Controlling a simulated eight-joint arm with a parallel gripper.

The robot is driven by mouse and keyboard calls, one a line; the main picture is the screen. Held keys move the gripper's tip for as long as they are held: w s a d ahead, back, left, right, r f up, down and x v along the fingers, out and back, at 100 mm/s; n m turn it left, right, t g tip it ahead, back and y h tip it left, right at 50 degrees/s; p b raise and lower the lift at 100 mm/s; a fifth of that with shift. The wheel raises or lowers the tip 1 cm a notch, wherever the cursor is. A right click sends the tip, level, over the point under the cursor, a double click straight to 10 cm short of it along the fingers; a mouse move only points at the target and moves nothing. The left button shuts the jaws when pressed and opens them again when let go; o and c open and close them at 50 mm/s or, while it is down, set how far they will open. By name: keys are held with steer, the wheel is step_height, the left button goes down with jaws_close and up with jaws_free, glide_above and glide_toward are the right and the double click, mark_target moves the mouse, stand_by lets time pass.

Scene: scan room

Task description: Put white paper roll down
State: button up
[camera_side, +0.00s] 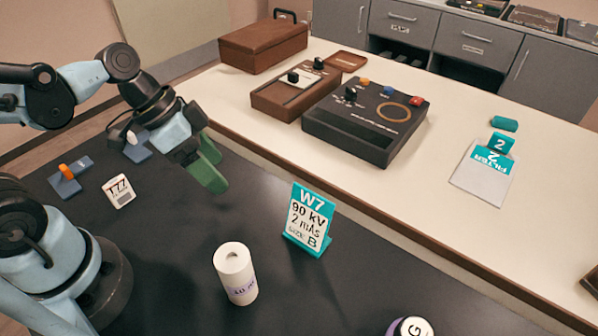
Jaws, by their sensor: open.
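The white paper roll (235,275) stands upright on the black tabletop at the lower middle of the side view, with purple print low on its side. My gripper (214,172) has green fingers and is above the table, up and to the left of the roll. It is open, holds nothing and is apart from the roll.
A teal sign (308,220) stands right of the roll. A white-topped round item (411,327) is at the bottom edge. A small card (119,191) and a blue piece with an orange knob (70,176) lie left. Control boxes (368,118) stand on the pale counter behind.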

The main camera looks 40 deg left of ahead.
steer(key=w+a+r+n+t+y, duration=0.3)
steer(key=a+n+t+y, duration=0.1)
steer(key=a+n, duration=0.2)
steer(key=shift+w+r, duration=0.2)
steer(key=shift+r, duration=0.2)
stand_by(0.8)
